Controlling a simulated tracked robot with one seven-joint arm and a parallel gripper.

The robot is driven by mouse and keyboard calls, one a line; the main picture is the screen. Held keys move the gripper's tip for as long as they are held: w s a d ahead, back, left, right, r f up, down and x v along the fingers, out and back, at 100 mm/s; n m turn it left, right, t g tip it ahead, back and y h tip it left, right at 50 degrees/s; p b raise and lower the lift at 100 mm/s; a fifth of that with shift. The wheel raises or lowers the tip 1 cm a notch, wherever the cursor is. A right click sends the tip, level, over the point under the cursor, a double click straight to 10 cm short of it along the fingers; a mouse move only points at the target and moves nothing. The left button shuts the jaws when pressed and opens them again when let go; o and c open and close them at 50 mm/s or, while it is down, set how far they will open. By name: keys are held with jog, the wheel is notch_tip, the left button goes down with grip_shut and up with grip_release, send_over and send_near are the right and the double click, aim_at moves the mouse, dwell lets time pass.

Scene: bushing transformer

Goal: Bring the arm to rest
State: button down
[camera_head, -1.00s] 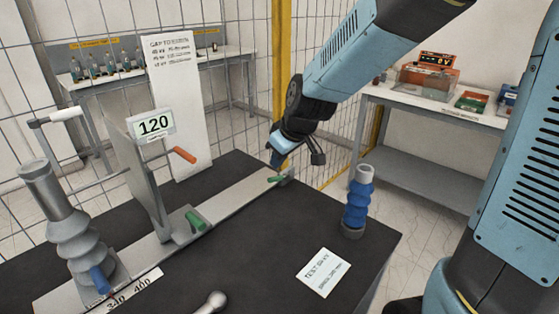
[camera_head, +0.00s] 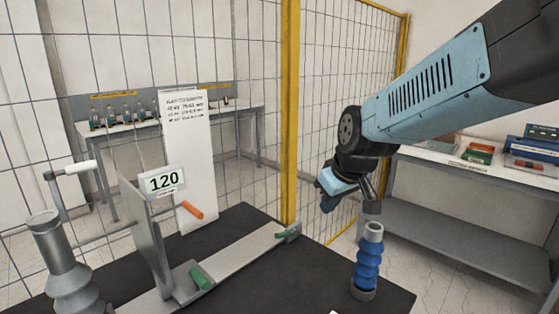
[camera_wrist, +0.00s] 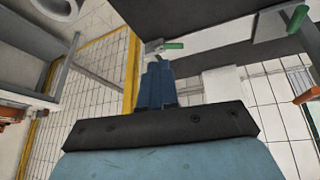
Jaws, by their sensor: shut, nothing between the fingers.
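My arm reaches in from the upper right of the head view, raised over the back right part of the dark bench top (camera_head: 310,262). My gripper (camera_head: 327,206) hangs at its end, in the air left of the blue ribbed bushing (camera_head: 367,262), which stands upright on the bench. The gripper is shut and empty. In the wrist view my gripper's blue fingers (camera_wrist: 157,82) sit close together, and a green handle (camera_wrist: 173,46) shows beyond them. No contact with any object is visible.
A green handle (camera_head: 200,277) is on the rail. A yellow post (camera_head: 290,110) and mesh fence rise behind. A grey shelf (camera_head: 470,240) is at right.

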jog(key=s+d+r+m+h, duration=0.1)
jog(key=s+d+r+m, duration=0.1)
jog(key=s+d, duration=0.4)
jog(key=s+d+r+m+h, duration=0.1)
jog(key=s+d+r+m, duration=0.2)
jog(key=s+d, duration=0.3)
jog(key=shift+s+d+r+m+t, duration=0.2)
jog(key=shift+s+m+t, duration=0.15)
jog(key=shift+m, duration=0.25)
jog(key=shift+s, duration=0.15)
